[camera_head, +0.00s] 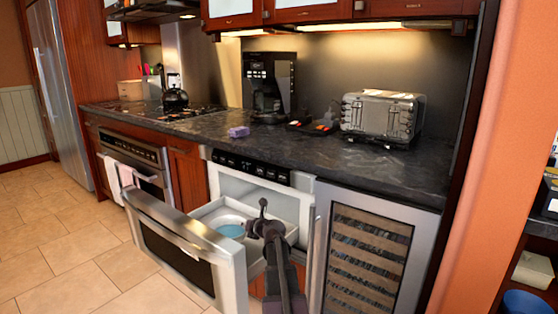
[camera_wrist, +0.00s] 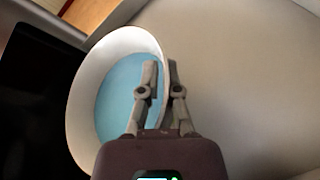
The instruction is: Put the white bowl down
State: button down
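The white bowl (camera_wrist: 95,75), light blue inside, fills the left of the wrist view. My gripper (camera_wrist: 161,75) straddles its right rim, one finger inside and one outside. The fingers are close together with the rim between them, so it looks shut on the bowl. In the head view, the bowl (camera_head: 231,231) is in the open microwave drawer (camera_head: 207,213), and only its blue inside is clear. My arm stands just right of it and partly covers the drawer. I cannot tell whether the bowl's base touches the drawer floor.
The drawer front (camera_head: 172,240) stands pulled out to the left. A wine cooler (camera_head: 367,255) is to the right. The dark counter (camera_head: 225,150) above holds a coffee maker (camera_head: 268,85), a toaster (camera_head: 383,115) and a purple item (camera_head: 238,132). The drawer floor right of the bowl looks bare.

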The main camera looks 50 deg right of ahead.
notch_tip(320, 180, up, 54)
jog(key=p, duration=5.3)
jog(key=shift+f, duration=0.2)
jog(key=shift+s, duration=0.1)
